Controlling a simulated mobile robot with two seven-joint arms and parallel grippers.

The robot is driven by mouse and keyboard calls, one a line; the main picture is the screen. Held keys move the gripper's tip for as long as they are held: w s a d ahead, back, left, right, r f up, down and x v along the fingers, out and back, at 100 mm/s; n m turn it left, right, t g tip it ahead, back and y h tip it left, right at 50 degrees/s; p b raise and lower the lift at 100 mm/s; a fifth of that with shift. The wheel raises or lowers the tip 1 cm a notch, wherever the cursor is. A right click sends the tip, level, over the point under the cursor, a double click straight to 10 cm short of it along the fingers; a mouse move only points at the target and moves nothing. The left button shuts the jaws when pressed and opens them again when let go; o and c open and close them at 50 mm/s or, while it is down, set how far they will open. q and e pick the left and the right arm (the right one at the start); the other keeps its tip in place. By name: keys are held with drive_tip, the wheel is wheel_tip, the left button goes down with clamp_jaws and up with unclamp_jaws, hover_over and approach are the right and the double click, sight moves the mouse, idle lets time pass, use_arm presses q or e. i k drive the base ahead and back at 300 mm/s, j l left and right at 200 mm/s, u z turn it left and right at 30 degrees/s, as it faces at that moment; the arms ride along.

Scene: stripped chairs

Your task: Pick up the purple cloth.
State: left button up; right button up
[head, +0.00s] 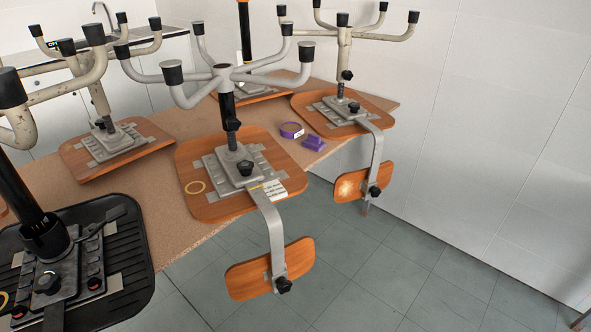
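A small purple folded item (313,143), which looks like the purple cloth, lies on the brown tabletop (205,122) near its right edge. It sits between two upturned chairs, just right of a purple ring-shaped roll (291,130). The cloth looks uncovered, but it is small in the view and its folds are hard to make out. Neither of my grippers is in view.
Upturned chairs with wooden seats (290,186) crowd the table, their legs pointing up. A black-seated chair (125,262) is at the lower left. Bent metal backrest supports (376,150) hang past the table edge. The tiled floor (400,270) at right is clear.

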sight(313, 142)
drive_tip(key=i+l+u, duration=0.1)
drive_tip(key=u, duration=0.3)
drive_tip(key=l+u, duration=0.15)
drive_tip(key=u, duration=0.25)
drive_tip(key=i+l+u, duration=0.1)
drive_tip(key=u, duration=0.3)
drive_tip(key=l+u, duration=0.3)
drive_tip(key=l, duration=0.25)
drive_tip(key=l+u, duration=0.3)
drive_tip(key=l, duration=0.75)
drive_tip(key=k+l+u, duration=0.15)
drive_tip(key=l, duration=0.4)
drive_tip(key=i+l, duration=0.05)
